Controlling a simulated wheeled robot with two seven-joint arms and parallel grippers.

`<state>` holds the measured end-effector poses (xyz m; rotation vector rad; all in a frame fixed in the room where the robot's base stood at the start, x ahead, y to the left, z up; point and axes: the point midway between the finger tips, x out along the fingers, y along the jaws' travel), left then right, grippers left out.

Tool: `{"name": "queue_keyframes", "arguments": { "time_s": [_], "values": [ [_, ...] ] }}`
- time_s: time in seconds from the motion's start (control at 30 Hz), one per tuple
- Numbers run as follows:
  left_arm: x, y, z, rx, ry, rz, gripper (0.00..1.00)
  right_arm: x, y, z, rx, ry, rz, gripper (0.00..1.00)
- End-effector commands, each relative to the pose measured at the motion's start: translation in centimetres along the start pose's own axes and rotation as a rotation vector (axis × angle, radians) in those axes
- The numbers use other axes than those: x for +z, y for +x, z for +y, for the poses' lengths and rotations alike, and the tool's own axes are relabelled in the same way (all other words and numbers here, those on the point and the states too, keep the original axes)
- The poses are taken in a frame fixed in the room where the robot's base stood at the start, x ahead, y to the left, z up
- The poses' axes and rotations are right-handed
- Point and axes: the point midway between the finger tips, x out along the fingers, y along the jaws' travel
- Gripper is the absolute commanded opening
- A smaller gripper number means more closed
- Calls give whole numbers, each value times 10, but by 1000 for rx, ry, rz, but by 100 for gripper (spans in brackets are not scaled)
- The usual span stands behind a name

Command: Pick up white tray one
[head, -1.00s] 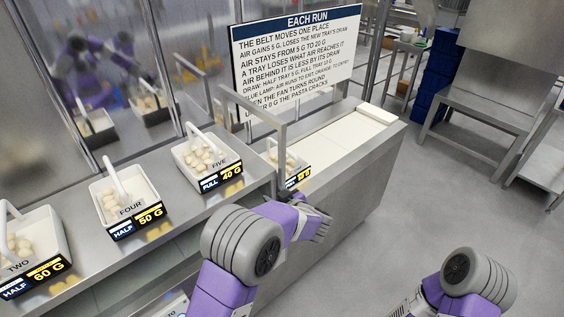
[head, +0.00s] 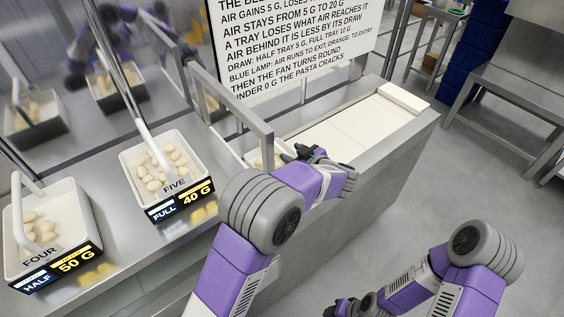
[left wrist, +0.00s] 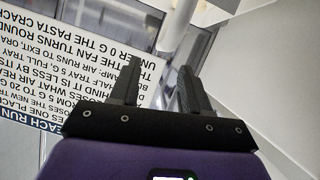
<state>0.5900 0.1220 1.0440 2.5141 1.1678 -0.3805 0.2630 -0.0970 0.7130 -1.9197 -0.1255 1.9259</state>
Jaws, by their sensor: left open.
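A white tray (head: 255,157) with pasta sits at the start of the belt, beyond the metal frame. My left forearm and gripper cover most of it, and its number is hidden. My left gripper (head: 297,153) is beside this tray at its right.
Tray five (head: 192,183) and tray four (head: 78,247) hold pasta on the steel counter at left. A metal frame (head: 232,115) stands close by my left arm. The pale belt (head: 350,130) beyond is clear. A sign (head: 300,45) hangs behind.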

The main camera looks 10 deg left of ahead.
Motion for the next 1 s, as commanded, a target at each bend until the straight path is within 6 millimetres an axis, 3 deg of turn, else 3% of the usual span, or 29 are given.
{"name": "queue_keyframes", "arguments": {
  "time_s": [0.5, 0.83, 1.0],
  "values": [
    [6, 66, 0, -1, 0, 2, 46, 0, 16, 6, 0, 0, -1, 46],
    [4, 73, 0, 0, 0, 0, 46, 0, 16, 6, 0, 0, 0, 46],
    [4, 73, 0, 0, 0, 0, 22, 0, 16, 6, 0, 0, 0, 46]
  ]
}}
